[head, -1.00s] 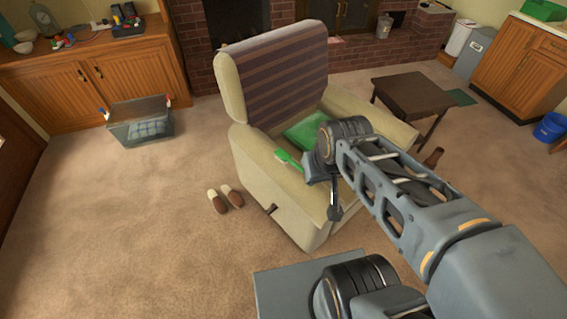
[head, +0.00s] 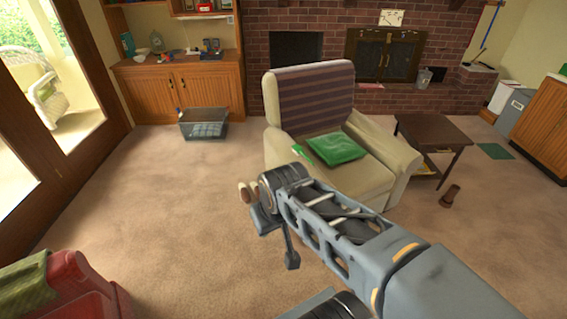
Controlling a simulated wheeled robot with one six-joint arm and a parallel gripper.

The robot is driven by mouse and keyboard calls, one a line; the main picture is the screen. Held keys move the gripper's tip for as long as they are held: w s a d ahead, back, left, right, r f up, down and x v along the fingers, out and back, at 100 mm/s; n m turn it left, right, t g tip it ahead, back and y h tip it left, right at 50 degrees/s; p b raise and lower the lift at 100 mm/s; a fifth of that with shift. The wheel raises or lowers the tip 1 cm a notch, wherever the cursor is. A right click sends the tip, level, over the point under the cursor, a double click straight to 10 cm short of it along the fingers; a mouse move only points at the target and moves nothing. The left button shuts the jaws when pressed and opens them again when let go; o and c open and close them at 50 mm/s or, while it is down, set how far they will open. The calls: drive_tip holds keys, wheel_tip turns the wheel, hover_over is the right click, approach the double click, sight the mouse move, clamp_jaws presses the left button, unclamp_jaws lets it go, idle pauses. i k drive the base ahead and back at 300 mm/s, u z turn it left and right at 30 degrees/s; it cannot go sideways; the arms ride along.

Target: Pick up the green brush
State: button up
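The green brush (head: 301,152) shows as a small bright green strip on the left side of the cream armchair (head: 285,133), beside the green cushion (head: 336,148). Part of it may be hidden behind my arm. The armchair has a striped brown back panel and faces me. My gripper (head: 279,240) hangs from the end of my arm in front of the chair, over the carpet and apart from the brush. Its fingers are small and seen side-on, so I cannot tell whether they are open. I see nothing held in it.
A dark side table (head: 432,130) stands right of the chair, with a brown object (head: 450,196) on the carpet. Slippers (head: 246,192) lie partly behind my arm. A grey basket (head: 204,124) stands by the wooden cabinet (head: 190,91). A red item (head: 85,290) is at lower left. Carpet left is clear.

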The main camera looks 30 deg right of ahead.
sight(299, 151)
drive_tip(key=u, duration=0.4)
drive_tip(key=i, duration=2.05)
drive_tip(key=z, duration=1.4)
drive_tip(key=i, duration=0.8)
drive_tip(key=z, duration=0.8)
